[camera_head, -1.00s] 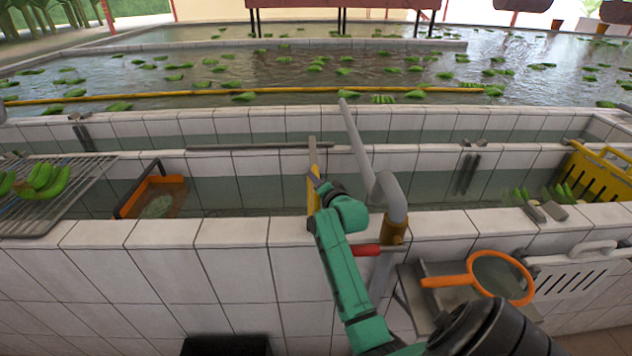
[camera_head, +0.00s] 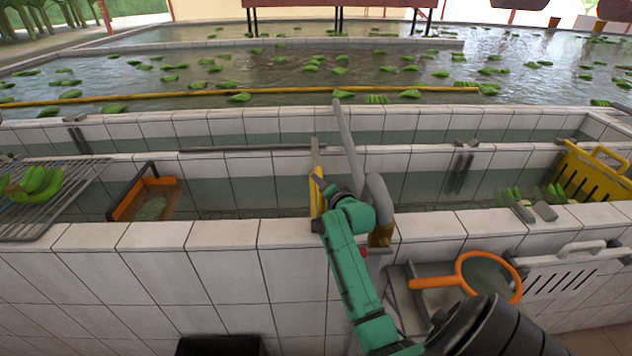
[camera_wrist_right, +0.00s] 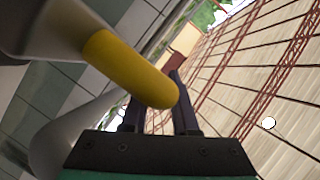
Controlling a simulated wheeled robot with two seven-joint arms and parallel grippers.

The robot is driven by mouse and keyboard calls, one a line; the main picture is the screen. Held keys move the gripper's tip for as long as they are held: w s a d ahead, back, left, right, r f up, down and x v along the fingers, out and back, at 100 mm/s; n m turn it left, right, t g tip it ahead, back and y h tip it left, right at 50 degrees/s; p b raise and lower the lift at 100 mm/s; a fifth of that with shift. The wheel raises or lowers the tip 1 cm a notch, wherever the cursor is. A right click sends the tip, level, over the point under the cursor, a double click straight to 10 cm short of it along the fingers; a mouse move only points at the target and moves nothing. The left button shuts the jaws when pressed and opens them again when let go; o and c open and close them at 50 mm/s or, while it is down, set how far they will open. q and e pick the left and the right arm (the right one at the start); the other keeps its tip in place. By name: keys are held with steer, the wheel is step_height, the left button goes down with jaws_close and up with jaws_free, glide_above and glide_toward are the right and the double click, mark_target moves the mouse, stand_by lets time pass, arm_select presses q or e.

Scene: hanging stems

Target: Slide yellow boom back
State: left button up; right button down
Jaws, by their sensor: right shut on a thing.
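A short yellow boom (camera_head: 317,200) with a grey end spans the near water channel, just left of the bent grey pipe. My right gripper (camera_head: 322,184) is at the boom, above the channel's near wall. In the right wrist view the boom's rounded yellow end (camera_wrist_right: 135,70) lies between the dark fingers of my right gripper (camera_wrist_right: 158,112), which is shut on it. The exact contact is partly hidden by the boom. My left gripper is not in view.
The bent grey pipe (camera_head: 378,205) stands close right of my gripper. An orange-framed scoop (camera_head: 145,192) sits left in the channel. A yellow crate (camera_head: 590,175) is at right. An orange hoop net (camera_head: 487,278) lies front right. A long yellow pole (camera_head: 250,91) crosses the far pool.

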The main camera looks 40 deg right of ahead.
steer(key=shift+s+f, duration=0.1)
steer(key=shift+f, duration=0.05)
steer(key=c, duration=0.7)
jaws_free()
steer(key=shift+s+d, duration=0.2)
steer(key=shift+d, duration=0.15)
steer(key=shift+w+a+r, duration=0.15)
steer(key=shift+a+r, duration=0.05)
steer(key=shift+r, duration=0.25)
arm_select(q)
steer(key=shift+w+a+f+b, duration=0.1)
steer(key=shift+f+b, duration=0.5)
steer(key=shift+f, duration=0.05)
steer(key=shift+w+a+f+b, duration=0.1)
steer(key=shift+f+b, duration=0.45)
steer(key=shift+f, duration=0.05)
arm_select(e)
steer(key=r, duration=1.9)
steer(key=shift+s+d+r, duration=0.15)
steer(key=shift+s+d, duration=0.05)
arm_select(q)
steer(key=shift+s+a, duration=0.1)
arm_select(e)
steer(key=shift+f, duration=0.2)
